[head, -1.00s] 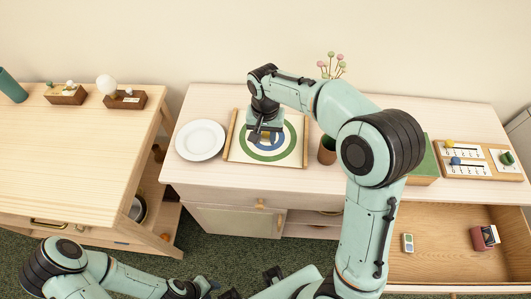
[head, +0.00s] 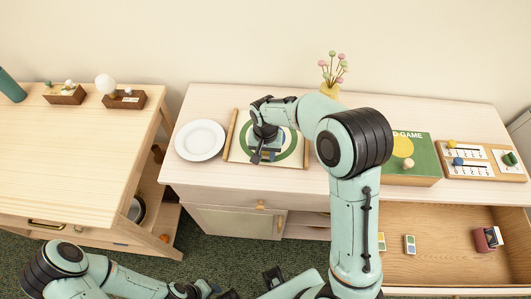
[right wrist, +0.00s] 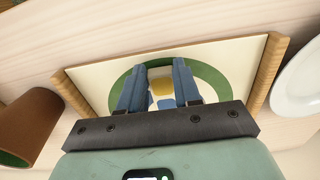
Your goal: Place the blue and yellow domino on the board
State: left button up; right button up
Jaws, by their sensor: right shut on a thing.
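The board (head: 234,152) is a pale mat with wooden rails on two sides and green and blue rings in the middle; it lies on the cabinet top and also shows in the right wrist view (right wrist: 88,79). My right gripper (head: 262,155) is over the board's middle, pointing down. In the right wrist view it (right wrist: 158,80) is shut on the blue and yellow domino (right wrist: 162,88), whose yellow part shows between the fingers. I cannot tell whether the domino touches the board.
A white plate (head: 200,140) stands left of the board. A brown pot (right wrist: 36,122) is close on its other side. A green game box (head: 412,165) and counting boards (head: 482,160) are further right. The open drawer (head: 450,262) holds other dominoes (head: 409,244) and a reddish box (head: 486,239).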

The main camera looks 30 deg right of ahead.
aim_at(266, 156)
jog(key=shift+f, duration=0.2)
jog(key=o, duration=1)
pick_arm(q)
jog(key=shift+f, duration=0.1)
pick_arm(e)
jog(key=shift+r, duration=0.15)
jog(key=shift+r, duration=0.3)
pick_arm(q)
jog(key=shift+w+r+p, duration=0.5)
jog(key=shift+r+p, duration=0.15)
jog(key=shift+r, duration=0.2)
pick_arm(e)
notch_tip(266, 156, up, 12)
jog(key=shift+f, duration=0.2)
